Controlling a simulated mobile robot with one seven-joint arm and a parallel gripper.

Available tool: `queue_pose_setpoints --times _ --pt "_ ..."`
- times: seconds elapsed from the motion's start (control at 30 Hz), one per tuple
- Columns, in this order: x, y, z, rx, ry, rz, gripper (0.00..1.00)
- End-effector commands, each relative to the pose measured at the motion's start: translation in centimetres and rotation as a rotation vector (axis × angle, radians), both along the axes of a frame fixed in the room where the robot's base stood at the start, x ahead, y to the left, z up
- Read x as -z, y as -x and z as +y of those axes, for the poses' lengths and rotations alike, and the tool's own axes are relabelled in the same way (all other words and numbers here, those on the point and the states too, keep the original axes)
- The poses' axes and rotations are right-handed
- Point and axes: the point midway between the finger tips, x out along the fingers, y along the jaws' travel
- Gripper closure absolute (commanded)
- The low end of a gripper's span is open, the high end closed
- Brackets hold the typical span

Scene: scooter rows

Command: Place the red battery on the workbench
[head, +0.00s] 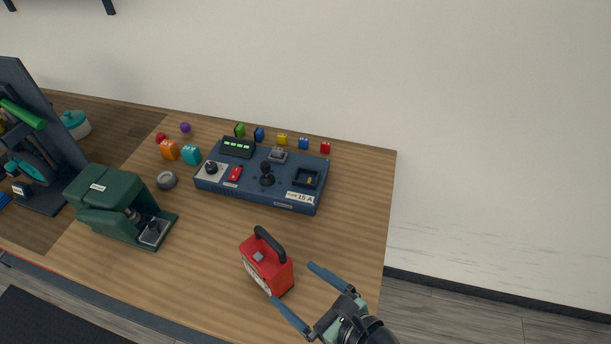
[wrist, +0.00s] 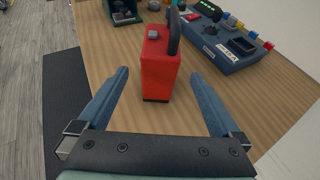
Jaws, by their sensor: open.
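The red battery (head: 266,267) stands upright on the wooden workbench (head: 215,265), near the bench's right front part. It has a black handle on top and a pale label on its side. My gripper (head: 297,297) is open, with its two blue fingers spread just in front and to the right of the battery. In the wrist view the battery (wrist: 161,66) stands ahead, beyond and between the spread fingertips of my gripper (wrist: 162,86). Nothing is held between the fingers.
A blue control box (head: 262,180) with a joystick stands behind the battery. A green machine (head: 117,207) stands to the left. Several small coloured blocks (head: 282,139) line the bench's back. A dark tool panel (head: 40,125) is at far left. Bare wood surrounds the battery.

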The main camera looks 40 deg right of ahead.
Motion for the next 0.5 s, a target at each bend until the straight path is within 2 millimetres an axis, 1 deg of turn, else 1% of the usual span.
queue_pose_setpoints --times 0.03,0.1,0.27,0.43,0.5 --pt "-0.1 0.6 -0.1 0.003 0.001 0.001 0.00" --pt "-0.4 1.0 -0.2 0.001 0.001 0.000 0.00" --pt "-0.5 1.3 -0.2 0.000 0.001 0.001 0.00" --pt "-0.8 1.1 -0.2 -0.006 0.017 -0.003 0.00" --pt "-1.7 0.1 -0.4 -0.032 0.090 -0.020 0.00"
